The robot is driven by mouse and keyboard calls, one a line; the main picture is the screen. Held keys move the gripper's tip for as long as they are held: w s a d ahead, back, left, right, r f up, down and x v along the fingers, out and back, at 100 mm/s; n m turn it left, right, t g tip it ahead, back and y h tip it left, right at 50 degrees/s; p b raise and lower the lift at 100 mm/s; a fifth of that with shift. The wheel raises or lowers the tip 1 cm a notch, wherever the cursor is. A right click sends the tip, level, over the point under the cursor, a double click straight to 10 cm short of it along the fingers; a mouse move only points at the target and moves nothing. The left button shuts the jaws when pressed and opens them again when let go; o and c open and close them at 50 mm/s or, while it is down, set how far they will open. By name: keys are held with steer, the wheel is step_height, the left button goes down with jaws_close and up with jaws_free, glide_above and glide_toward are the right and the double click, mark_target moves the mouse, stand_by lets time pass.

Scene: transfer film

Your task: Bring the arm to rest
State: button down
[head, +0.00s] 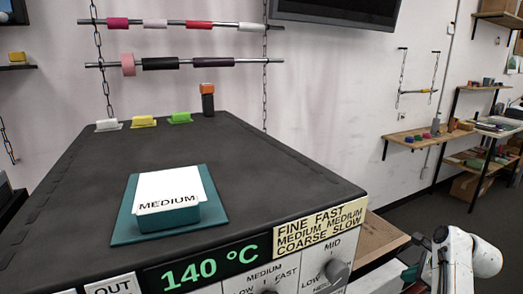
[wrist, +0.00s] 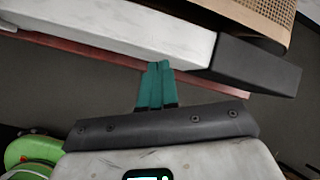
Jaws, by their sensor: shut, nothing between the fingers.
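My gripper (wrist: 156,85) shows in the wrist view as two teal fingers pressed together, with nothing between them. It points toward a white and dark grey bar-like shape that crosses the picture; I cannot tell whether they touch. In the head view my white arm is folded low at the right edge, beside the machine, and the gripper itself is not visible there.
A large dark machine (head: 95,185) with a 140 °C display fills the left and middle. Wall rods hold rolls. Shelves (head: 430,133) stand at the right.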

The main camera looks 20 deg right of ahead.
steer(key=s+a+f+n+g, duration=0.2)
steer(key=s+a+f+n, duration=0.4)
steer(key=a, duration=0.4)
steer(key=s+a+f+n+g, duration=0.2)
steer(key=s+a+f+n, duration=0.3)
steer(key=a+n, duration=0.4)
steer(key=s+a+r+n+g+h, duration=0.1)
steer(key=s+a+n+g, duration=0.1)
steer(key=s+a+n, duration=1.1)
steer(key=s, duration=0.4)
steer(key=shift+a+r+n, duration=0.3)
steer(key=shift+r+n, duration=0.05)
steer(key=shift+n, duration=0.05)
